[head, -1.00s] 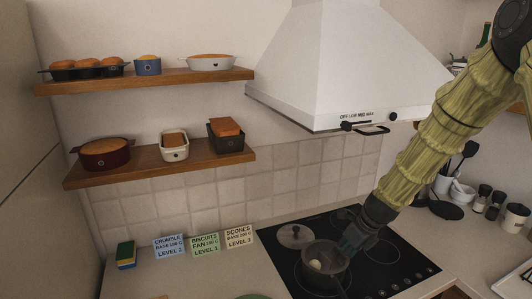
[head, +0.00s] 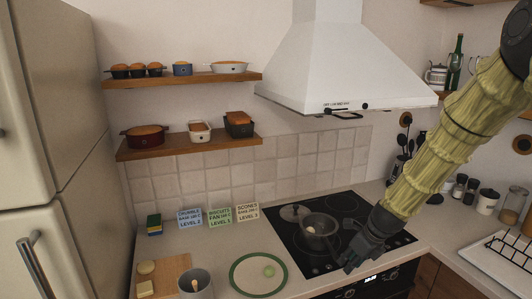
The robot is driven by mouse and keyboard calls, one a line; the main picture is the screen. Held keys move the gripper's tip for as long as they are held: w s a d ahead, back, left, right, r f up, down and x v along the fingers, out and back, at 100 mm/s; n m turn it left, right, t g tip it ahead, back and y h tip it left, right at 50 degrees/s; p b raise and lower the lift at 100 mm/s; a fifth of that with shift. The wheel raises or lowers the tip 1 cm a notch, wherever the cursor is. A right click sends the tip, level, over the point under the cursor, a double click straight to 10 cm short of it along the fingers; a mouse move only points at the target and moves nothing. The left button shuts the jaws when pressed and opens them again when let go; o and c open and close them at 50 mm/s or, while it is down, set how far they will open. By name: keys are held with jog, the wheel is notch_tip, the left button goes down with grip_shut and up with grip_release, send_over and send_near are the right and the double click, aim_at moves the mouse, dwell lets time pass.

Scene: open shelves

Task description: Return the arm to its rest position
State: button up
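My arm (head: 440,150) in its yellow-green sleeve reaches in from the upper right. My dark gripper (head: 350,262) hangs at the front edge of the hob, in front and to the right of a pot (head: 318,230). Its fingers are small and dark against the hob, and I cannot tell whether they are apart or closed. I see no object held in it. The pot stands on the black hob (head: 290,238) with something pale inside.
A white hood (head: 335,75) overhangs the hob. Two wooden shelves (head: 185,148) hold baking dishes. A green-rimmed plate (head: 240,284), a grey pot (head: 196,284) and a cutting board (head: 160,268) lie at the front left. A dish rack (head: 490,262) is at the right.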

jog(key=s+f+n+g+h+b, duration=0.1)
jog(key=s+f+n+h+b, duration=0.15)
jog(key=s+f+n, duration=1.05)
jog(key=s+f+n+g+h+b, duration=0.15)
jog(key=s+f+b, duration=0.25)
jog(key=s+f, duration=1.05)
jog(key=s+a+f+n+g+y+b, duration=0.1)
jog(key=s+a+f+n+b, duration=0.2)
jog(key=s+f+n, duration=1.1)
jog(key=s+f+b, duration=0.1)
jog(key=s, duration=0.2)
jog(key=shift+f, duration=0.35)
jog(key=shift+d, duration=0.1)
